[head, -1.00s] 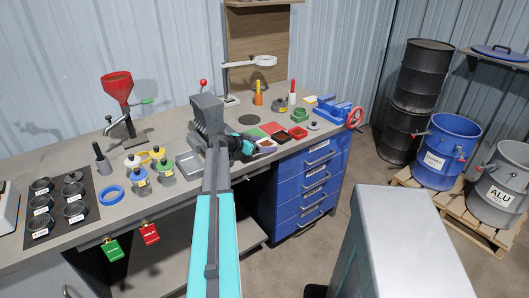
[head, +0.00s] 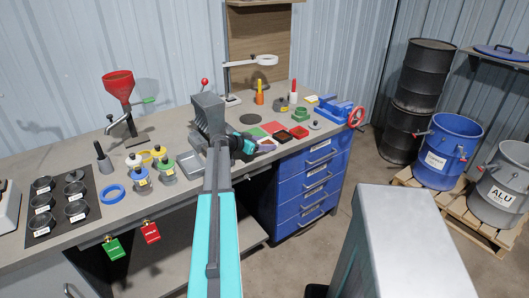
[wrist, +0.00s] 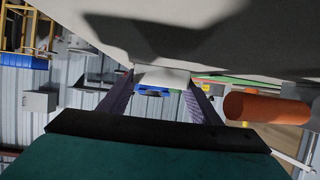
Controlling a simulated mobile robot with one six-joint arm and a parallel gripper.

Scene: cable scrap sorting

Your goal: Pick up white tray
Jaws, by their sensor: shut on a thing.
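The white tray (head: 267,148) is small and pale. It lies at the front edge of the workbench in the head view, partly hidden behind my gripper (head: 251,146). In the wrist view the two fingers stand on either side of a white piece (wrist: 161,76), which looks like the tray's edge, and are shut on it. Most of the tray is out of sight behind the gripper in the head view. I cannot tell whether its underside touches the bench.
A dark tray (head: 282,137) and a red tray (head: 298,132) sit just right of the white one. A blue vise (head: 335,110) stands further right. An orange cylinder (wrist: 265,107) shows close to the fingers. Capped jars (head: 140,177) stand left of my arm.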

